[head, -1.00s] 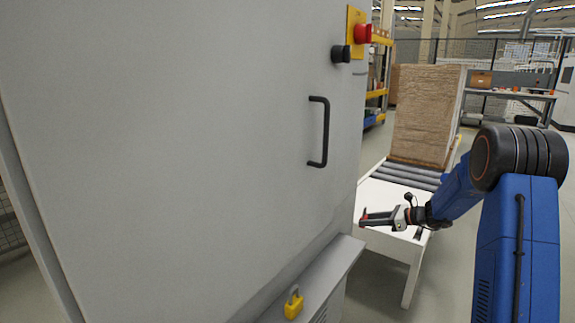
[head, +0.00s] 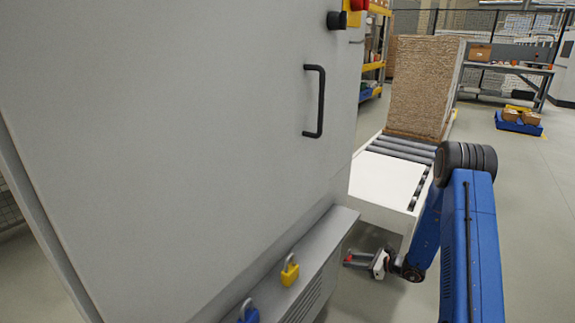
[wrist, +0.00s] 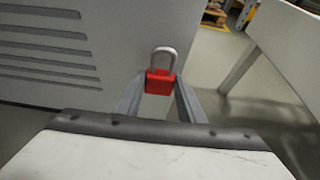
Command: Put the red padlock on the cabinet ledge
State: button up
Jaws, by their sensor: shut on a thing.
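The red padlock (wrist: 160,82), with a grey shackle pointing up, is between the fingertips of my gripper (wrist: 159,88) in the wrist view. My gripper is shut on it. In the head view my gripper (head: 350,259) is low, just right of the cabinet ledge, and a small red bit of the padlock (head: 348,259) shows at its tip. The cabinet ledge (head: 318,240) is a grey shelf along the base of the grey cabinet (head: 190,140). The padlock is apart from the ledge.
A yellow padlock (head: 290,271) and a blue padlock (head: 248,314) stand on the ledge. The ledge's far end is bare. A white table with rollers (head: 385,185) stands behind my gripper, with a stack of boards (head: 425,85) beyond. A black handle (head: 317,100) sticks out from the cabinet.

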jog(key=shift+w+a+m+t+h, duration=0.15)
jog(key=shift+a+m+t+h, duration=0.2)
jog(key=shift+m, duration=0.25)
jog(key=shift+w+a+r+m+t+h, duration=0.15)
jog(key=shift+m+t+h, duration=0.3)
jog(key=shift+m+t, duration=0.25)
jog(key=shift+s+d+f+m+t+h, duration=0.15)
jog(key=shift+d+m+t+h, duration=0.1)
jog(key=shift+m+t+h, duration=0.35)
jog(key=shift+s+d+f+m+t+h, duration=0.15)
jog(key=shift+d+m+t+h, duration=0.1)
jog(key=shift+m+h, duration=0.5)
